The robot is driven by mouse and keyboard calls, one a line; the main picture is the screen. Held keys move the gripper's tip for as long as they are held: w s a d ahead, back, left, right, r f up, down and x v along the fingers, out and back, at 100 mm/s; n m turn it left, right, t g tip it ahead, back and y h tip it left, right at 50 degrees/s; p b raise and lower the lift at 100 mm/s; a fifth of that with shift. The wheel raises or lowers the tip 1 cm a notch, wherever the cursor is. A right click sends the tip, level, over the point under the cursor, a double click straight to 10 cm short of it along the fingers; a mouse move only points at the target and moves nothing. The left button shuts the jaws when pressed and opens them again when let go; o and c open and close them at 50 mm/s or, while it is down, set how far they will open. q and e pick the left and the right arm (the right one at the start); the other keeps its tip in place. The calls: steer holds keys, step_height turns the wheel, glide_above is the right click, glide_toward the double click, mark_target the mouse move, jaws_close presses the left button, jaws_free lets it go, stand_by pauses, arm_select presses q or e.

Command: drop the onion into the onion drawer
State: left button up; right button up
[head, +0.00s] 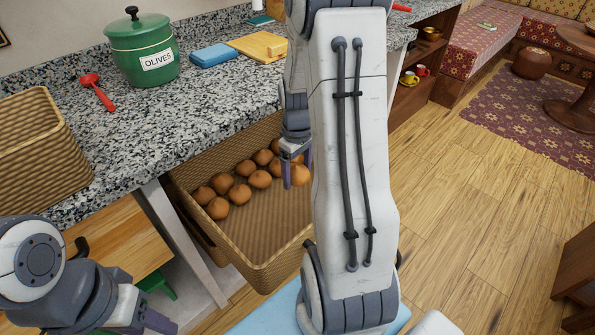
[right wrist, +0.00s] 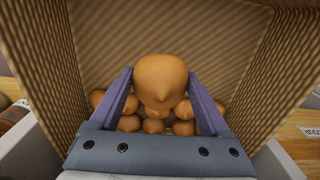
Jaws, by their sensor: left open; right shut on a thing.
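The onion drawer (head: 262,222) is a woven wicker drawer pulled out below the counter, with several brown onions (head: 219,208) in its back and left part. My right gripper (head: 293,172) is shut on an onion (head: 299,175) over the drawer. In the right wrist view the held onion (right wrist: 160,78) sits between the two purple fingers, with other onions (right wrist: 130,123) below and behind it and the wicker walls (right wrist: 225,45) around. My left gripper (head: 148,322) is low at the left, open and apart from the drawer; its fingertips are only partly visible.
My right arm hides the drawer's right side. The wooden floor (head: 460,190) at right is clear.

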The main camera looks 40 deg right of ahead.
mark_target(297, 166)
steer(key=shift+f, duration=0.4)
arm_select(q)
steer(key=shift+f, duration=0.35)
arm_select(e)
steer(key=o, duration=1.3)
steer(key=shift+r, duration=0.15)
step_height(297, 166, up, 10)
steer(key=shift+r+p, duration=0.15)
steer(key=shift+p, duration=1)
arm_select(q)
step_height(297, 166, up, 2)
steer(key=shift+r, duration=0.2)
